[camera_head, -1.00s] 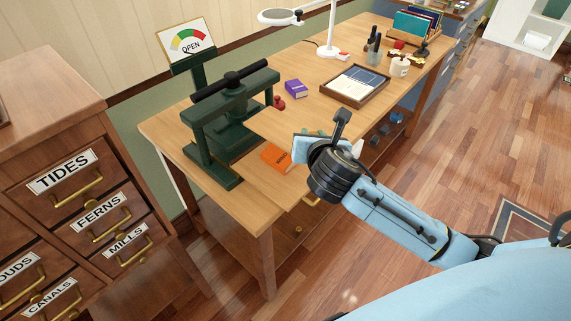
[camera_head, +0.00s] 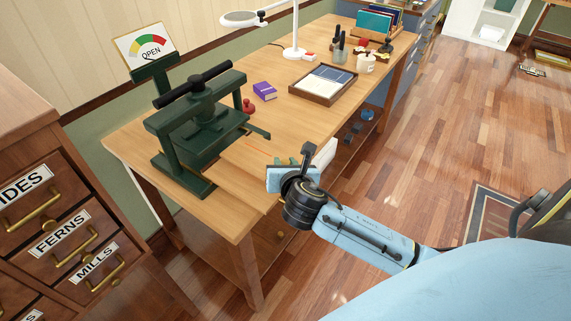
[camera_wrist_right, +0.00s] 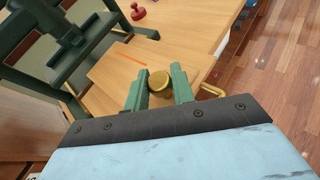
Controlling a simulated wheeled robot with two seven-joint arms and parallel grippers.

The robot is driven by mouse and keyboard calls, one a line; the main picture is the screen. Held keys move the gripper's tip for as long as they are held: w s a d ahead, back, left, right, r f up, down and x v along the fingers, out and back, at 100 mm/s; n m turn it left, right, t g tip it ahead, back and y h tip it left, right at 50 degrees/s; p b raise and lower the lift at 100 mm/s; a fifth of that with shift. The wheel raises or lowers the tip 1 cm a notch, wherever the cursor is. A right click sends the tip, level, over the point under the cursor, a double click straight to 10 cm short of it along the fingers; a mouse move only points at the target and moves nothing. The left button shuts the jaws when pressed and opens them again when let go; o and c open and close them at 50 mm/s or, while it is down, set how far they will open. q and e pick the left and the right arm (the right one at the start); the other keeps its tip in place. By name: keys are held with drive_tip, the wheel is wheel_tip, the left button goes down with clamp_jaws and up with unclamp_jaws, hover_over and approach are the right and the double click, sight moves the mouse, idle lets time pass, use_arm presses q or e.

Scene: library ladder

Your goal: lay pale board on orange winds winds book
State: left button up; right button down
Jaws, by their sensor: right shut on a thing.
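My right gripper (camera_wrist_right: 158,88) is shut on a round brass knob (camera_wrist_right: 159,83) between its green fingers in the wrist view. The knob seems to belong to the pale board (camera_wrist_right: 112,74), whose colour is close to the table's. In the head view the right gripper (camera_head: 290,163) is at the table's front edge, right of the press. The orange book shows only as a thin orange strip (camera_wrist_right: 130,55) in the wrist view; the rest is hidden. The strip also shows in the head view (camera_head: 257,146). I cannot tell whether board and book touch. My left gripper is out of view.
A purple book (camera_head: 265,91), a red knobbed object (camera_head: 248,106) and a framed tray (camera_head: 323,84) lie farther back. A drawer cabinet (camera_head: 60,225) is at left.

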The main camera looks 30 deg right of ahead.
drive_tip(key=shift+f, duration=0.1)
drive_tip(key=c, duration=1.2)
unclamp_jaws()
drive_tip(key=shift+c, duration=0.2)
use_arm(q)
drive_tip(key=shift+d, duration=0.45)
use_arm(e)
drive_tip(key=shift+o, duration=0.3)
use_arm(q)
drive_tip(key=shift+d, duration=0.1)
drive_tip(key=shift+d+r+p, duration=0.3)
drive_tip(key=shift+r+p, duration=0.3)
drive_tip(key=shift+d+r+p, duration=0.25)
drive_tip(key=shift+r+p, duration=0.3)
use_arm(e)
drive_tip(key=v, duration=1.2)
